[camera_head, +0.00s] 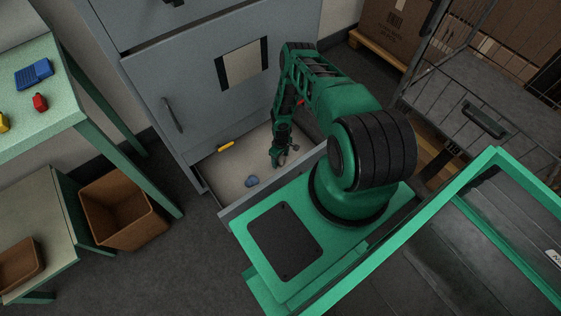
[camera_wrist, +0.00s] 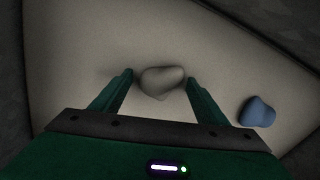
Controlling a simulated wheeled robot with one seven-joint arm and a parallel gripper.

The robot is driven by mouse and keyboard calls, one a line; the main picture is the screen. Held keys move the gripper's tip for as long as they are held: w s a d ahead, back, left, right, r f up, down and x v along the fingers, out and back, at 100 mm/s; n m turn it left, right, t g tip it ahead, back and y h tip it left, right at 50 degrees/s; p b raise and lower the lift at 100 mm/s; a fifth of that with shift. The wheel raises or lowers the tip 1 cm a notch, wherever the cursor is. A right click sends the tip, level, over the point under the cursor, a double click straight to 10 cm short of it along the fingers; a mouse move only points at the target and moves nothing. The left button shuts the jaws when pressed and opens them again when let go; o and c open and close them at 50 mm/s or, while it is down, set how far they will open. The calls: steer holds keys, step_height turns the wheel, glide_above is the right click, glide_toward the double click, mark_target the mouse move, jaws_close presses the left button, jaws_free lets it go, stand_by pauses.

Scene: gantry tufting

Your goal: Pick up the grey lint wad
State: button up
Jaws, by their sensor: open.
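The grey lint wad (camera_wrist: 162,82) is a small rounded lump on the pale floor of an open drawer. In the wrist view it sits just ahead of and between the tips of my gripper (camera_wrist: 158,80), whose two green fingers are spread apart. I cannot tell whether either finger touches it. In the head view my gripper (camera_head: 279,160) reaches down into the drawer (camera_head: 228,178), and the wad is not clearly seen beside it.
A blue lump (camera_wrist: 257,112) lies right of the fingers; it also shows in the head view (camera_head: 252,181). The drawer walls enclose the space. A brown bin (camera_head: 122,207) stands on the floor at left.

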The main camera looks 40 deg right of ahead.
steer(key=c, duration=1.1)
steer(key=shift+r, duration=0.15)
